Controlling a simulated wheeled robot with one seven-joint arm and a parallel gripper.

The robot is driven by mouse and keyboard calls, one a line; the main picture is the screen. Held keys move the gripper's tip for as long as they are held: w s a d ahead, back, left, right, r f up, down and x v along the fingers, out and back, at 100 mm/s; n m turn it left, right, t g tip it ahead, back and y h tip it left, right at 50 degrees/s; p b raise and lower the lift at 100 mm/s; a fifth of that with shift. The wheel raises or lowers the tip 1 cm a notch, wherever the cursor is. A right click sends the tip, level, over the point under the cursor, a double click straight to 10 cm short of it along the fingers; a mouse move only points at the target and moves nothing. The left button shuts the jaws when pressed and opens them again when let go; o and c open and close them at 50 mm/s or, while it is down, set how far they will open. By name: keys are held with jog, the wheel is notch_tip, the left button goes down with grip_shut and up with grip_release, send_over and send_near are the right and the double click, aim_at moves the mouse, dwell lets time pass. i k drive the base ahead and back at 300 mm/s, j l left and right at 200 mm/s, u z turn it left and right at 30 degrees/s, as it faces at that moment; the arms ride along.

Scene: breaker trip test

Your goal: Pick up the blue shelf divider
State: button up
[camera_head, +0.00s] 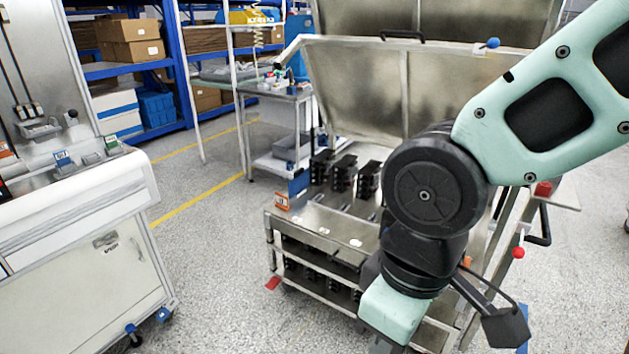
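I cannot tell for sure which thing is the blue shelf divider. A small upright blue panel (299,183) stands at the back left edge of the metal cart, beside an orange-marked block. My arm reaches in from the upper right and bends down over the cart's right part. Its mint-coloured lower end runs off the bottom edge of the picture. My gripper's fingers are not visible, so I cannot see whether they hold anything. The arm hides much of the cart's right side.
The metal cart (318,222) carries several black breaker-like parts (342,172) under a raised lid (362,85). A white workbench (70,215) stands at left. Blue shelving (182,70) with cardboard boxes (130,38) is behind. Speckled floor is free between bench and cart.

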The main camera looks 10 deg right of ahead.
aim_at(301, 177)
jog(key=i+j+z, duration=0.35)
jog(key=i+j, duration=1.9)
jog(key=i, duration=0.1)
